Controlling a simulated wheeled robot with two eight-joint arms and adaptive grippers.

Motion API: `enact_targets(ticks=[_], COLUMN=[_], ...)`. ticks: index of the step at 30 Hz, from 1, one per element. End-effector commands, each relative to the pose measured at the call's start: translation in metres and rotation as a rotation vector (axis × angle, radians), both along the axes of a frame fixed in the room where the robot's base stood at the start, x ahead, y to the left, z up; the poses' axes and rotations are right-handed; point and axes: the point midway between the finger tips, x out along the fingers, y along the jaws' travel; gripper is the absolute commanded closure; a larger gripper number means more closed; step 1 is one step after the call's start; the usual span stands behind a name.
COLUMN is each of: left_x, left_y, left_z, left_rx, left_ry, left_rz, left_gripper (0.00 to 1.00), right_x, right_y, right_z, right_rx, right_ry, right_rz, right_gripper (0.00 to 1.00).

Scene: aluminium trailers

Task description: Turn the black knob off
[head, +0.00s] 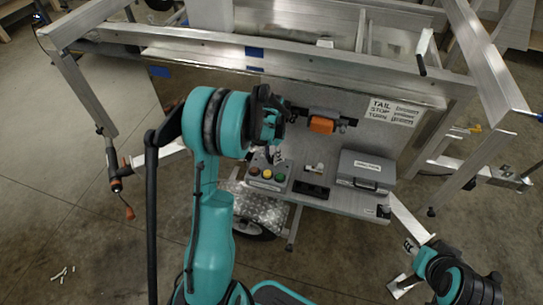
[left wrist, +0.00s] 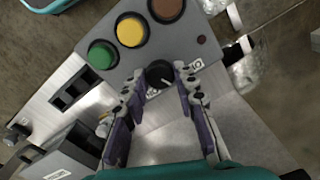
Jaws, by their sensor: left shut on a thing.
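The grey control box (head: 268,172) stands on the trailer's shelf, with a green, a yellow and a reddish-brown button on its face. In the left wrist view the black knob (left wrist: 160,73) sits on the box (left wrist: 203,50) beside the buttons. It has a pale pointer line. My left gripper (head: 277,153) reaches down to the box from above. In the left wrist view its two purple-padded fingers (left wrist: 158,80) are closed on opposite sides of the knob. In the head view the knob is hidden by the gripper.
A grey case (head: 366,171) stands right of the box, with black sockets (head: 311,189) between them. An orange-bodied part (head: 322,125) is on the panel behind. Metal trailer beams (head: 250,50) surround the shelf. Open concrete floor (head: 75,235) lies at left.

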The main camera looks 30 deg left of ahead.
Motion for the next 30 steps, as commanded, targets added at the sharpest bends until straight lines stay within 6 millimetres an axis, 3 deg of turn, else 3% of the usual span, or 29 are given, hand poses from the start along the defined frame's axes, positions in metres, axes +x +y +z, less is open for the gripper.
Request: enact_targets(ticks=[15, 30], left_x=[0.0, 0.0], left_y=[-0.0001, 0.0], left_z=[-0.0001, 0.0], left_rx=[0.0, 0.0], left_ry=[0.0, 0.0], left_rz=[0.351, 0.424], left_gripper=[1.0, 1.0], right_x=[0.0, 0.0], right_y=[0.0, 0.0], right_z=[-0.0021, -0.0024], right_rx=[0.0, 0.0], right_ry=[0.0, 0.0], right_rz=[0.0, 0.0], right_gripper=[0.6, 0.6])
